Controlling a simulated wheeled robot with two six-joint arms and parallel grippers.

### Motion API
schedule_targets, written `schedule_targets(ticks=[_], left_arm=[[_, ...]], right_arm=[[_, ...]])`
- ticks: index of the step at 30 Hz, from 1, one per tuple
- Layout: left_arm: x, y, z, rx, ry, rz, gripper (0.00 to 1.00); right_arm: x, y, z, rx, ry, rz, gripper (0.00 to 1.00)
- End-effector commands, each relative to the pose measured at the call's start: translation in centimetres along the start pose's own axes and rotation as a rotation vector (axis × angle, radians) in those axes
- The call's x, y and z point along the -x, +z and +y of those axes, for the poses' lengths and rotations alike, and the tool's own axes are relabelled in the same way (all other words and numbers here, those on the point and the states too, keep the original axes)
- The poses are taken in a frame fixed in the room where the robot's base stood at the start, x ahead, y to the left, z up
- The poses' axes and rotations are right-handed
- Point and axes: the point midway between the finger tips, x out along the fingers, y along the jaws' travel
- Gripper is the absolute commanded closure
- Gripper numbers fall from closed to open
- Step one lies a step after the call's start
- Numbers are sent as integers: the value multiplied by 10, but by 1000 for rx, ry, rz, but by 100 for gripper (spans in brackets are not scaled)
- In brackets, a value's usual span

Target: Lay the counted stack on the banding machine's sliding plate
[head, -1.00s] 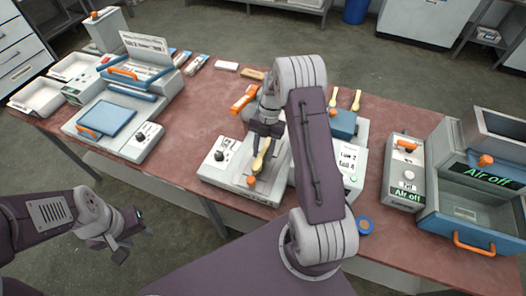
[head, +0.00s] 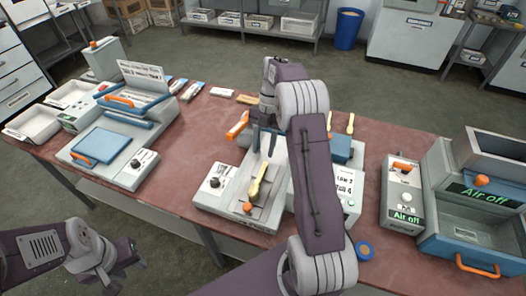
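A pale yellow wooden spoon or small stack of spoons (head: 258,186) lies lengthwise on the middle machine (head: 232,198), near its orange knob. How many spoons it holds cannot be told. My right gripper (head: 264,146) is above and behind it, apart from it, fingers down with a gap between them, empty. The left machine has a flat blue plate (head: 101,146) with an orange handle at its front; the plate is bare. I cannot tell from its sign whether this is the banding machine. My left gripper (head: 122,266) hangs low at the lower left, off the table, empty.
White trays (head: 32,122) stand at the table's left end. A grey box with an orange switch (head: 403,190) and a blue-grey bin reading "Air off" (head: 470,235) stand right. A blue tape roll (head: 364,251) lies near the front edge. My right arm hides part of the middle machine.

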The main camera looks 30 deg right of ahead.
Motion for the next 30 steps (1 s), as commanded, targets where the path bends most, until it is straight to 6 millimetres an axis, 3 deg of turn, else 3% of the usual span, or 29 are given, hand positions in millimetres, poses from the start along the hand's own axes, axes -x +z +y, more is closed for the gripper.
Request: schedule_targets(ticks=[4, 8, 12, 18, 23, 30], left_arm=[[0, 0, 0, 0, 0, 0, 61], [0, 0, 0, 0, 0, 0, 61], [0, 0, 0, 0, 0, 0, 61], [0, 0, 0, 0, 0, 0, 61], [0, 0, 0, 0, 0, 0, 61], [0, 0, 0, 0, 0, 0, 61]], right_arm=[[-8, -20, 6, -292, -1, -61, 63], [-28, -55, 6, -806, 59, -167, 63], [-54, -95, -7, -1359, 205, -235, 63], [-89, -141, -36, -1967, 448, -190, 63], [-102, -156, -50, -2183, 542, -129, 63], [-104, -157, -51, -2218, 555, -117, 63]])
